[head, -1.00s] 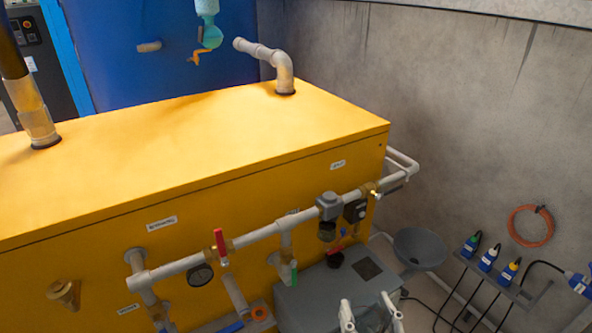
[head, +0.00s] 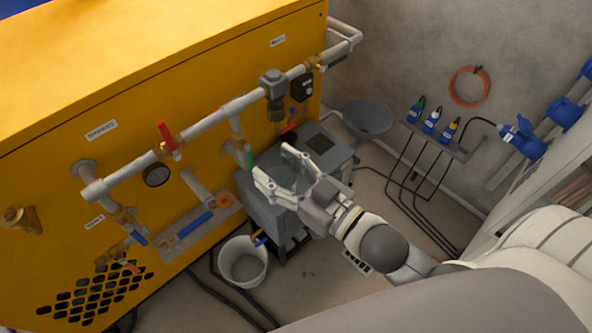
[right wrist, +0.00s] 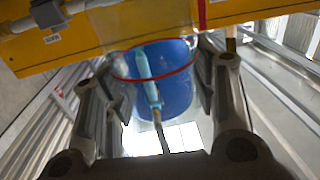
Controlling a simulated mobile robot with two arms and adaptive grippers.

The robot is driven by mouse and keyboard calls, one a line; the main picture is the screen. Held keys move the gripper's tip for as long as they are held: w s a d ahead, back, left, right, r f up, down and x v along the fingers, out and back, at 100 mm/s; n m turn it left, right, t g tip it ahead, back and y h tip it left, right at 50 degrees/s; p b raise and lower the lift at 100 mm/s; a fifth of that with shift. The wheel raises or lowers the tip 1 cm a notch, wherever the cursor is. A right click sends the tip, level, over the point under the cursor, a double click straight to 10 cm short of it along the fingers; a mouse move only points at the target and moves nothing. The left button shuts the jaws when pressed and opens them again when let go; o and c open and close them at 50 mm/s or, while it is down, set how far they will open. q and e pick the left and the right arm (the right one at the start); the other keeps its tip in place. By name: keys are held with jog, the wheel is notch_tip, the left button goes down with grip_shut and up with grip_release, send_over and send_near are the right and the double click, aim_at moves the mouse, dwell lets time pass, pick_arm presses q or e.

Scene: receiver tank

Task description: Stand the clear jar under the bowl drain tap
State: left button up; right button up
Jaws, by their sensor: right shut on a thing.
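My right gripper (head: 274,163) reaches in from the lower right in the head view, in front of the grey box under the pipe run. It is shut on the clear jar (head: 282,177), which shows only faintly between the fingers. In the right wrist view the clear jar (right wrist: 170,95) fills the gap between the fingers, with blue and a red curved line in it. A dark filter bowl (head: 277,111) hangs from the pipe above and beyond the gripper. A small red handle (head: 288,129) is just below it; its tap is too small to make out. My left gripper is out of view.
The yellow cabinet (head: 60,110) carries a red-lever valve (head: 167,136) and a gauge (head: 156,175). A white bucket (head: 243,262) stands on the floor below. A grey funnel (head: 367,117) and a rack of blue bottles (head: 432,124) are at the right. Cables cross the floor.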

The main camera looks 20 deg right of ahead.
jog(key=w+a+r+n+g+y, duration=0.3)
jog(key=a+n+g+y, duration=0.4)
jog(key=a, duration=0.3)
jog(key=shift+w+n+g+y, duration=0.3)
jog(key=shift+w+g+y, duration=0.35)
jog(key=shift+w, duration=0.25)
jog(key=shift+g+y, duration=0.25)
jog(key=shift+s+d+n+g+y, duration=0.2)
jog(key=shift+d+n+g, duration=0.25)
jog(key=shift+n+g, duration=0.45)
jog(key=shift+s+d+n+g+y, duration=0.15)
jog(key=shift+d+n+g+y, duration=0.35)
jog(key=shift+g, duration=0.75)
jog(key=shift+s+d+n+g+y, duration=0.15)
jog(key=shift+d+n+g, duration=0.3)
jog(key=shift+n+g, duration=0.55)
